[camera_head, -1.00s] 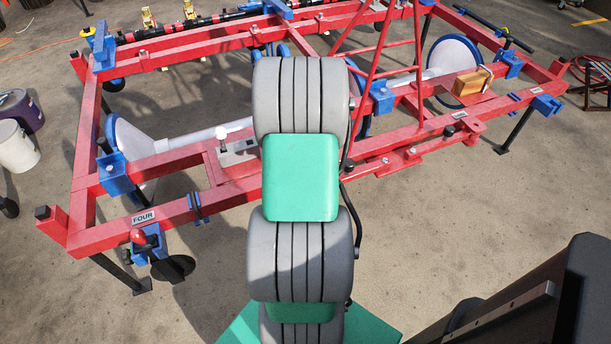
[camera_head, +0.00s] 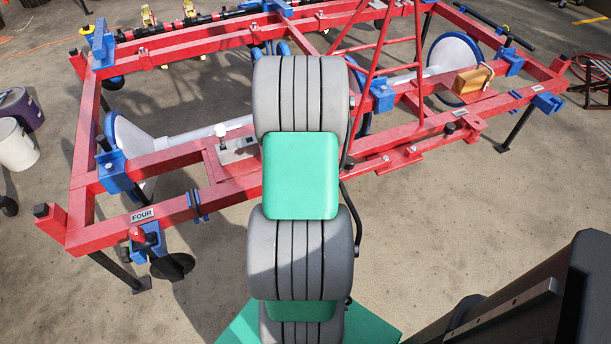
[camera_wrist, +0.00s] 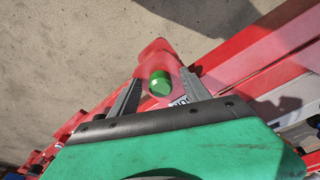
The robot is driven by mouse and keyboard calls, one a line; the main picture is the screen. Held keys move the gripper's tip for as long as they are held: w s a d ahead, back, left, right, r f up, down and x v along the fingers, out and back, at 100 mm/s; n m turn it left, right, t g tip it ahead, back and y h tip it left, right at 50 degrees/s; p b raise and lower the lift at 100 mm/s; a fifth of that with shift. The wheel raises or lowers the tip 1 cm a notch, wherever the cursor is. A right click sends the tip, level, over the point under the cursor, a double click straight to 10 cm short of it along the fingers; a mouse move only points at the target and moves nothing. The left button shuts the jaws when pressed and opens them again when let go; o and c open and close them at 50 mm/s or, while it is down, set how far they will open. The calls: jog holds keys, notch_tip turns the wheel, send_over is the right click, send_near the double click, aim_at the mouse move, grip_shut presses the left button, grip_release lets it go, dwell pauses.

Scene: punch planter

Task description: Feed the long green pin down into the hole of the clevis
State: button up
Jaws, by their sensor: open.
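The green pin (camera_wrist: 160,87) shows in the wrist view as a short round green end, seen nearly from above. It stands against the red clevis (camera_wrist: 157,53), whose red metal surrounds it in the picture. The hole is not visible, and I cannot tell how deep the pin sits. My gripper (camera_wrist: 160,76) is open, with one grey finger on each side of the pin and a visible gap at both sides. In the head view my own arm hides the gripper, and I cannot make out the pin or clevis there.
The red planter frame (camera_head: 165,219) spans the head view, with red beams (camera_wrist: 252,50) close on the right in the wrist view. A red ladder (camera_head: 383,50) rises behind my arm. A white bucket (camera_head: 16,146) stands far left. Bare concrete floor lies in front.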

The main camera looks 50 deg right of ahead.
notch_tip(320, 180, up, 8)
jog(key=shift+s+a+f+p, duration=0.15)
jog(key=shift+s+a+p, duration=0.2)
jog(key=shift+a+p, duration=0.1)
jog(key=w+a+r+n+t+p, duration=0.1)
jog(key=w+a+r+n+p, duration=0.25)
jog(key=a+r, duration=0.5)
jog(key=w+a+r+n+p, duration=0.2)
jog(key=w+a+r+p, duration=0.15)
jog(key=a+r, duration=0.5)
jog(key=s+a+r+n+p, duration=0.1)
jog(key=a+r+n+p, duration=0.1)
jog(key=a, duration=0.7)
jog(key=s+a+r+n+t+y+p, duration=0.1)
jog(key=a+r+n, duration=0.3)
jog(key=a, duration=0.5)
jog(key=shift+s+r+y+p, duration=0.3)
jog(key=shift+s+r+p, duration=0.1)
jog(key=shift+s, duration=0.25)
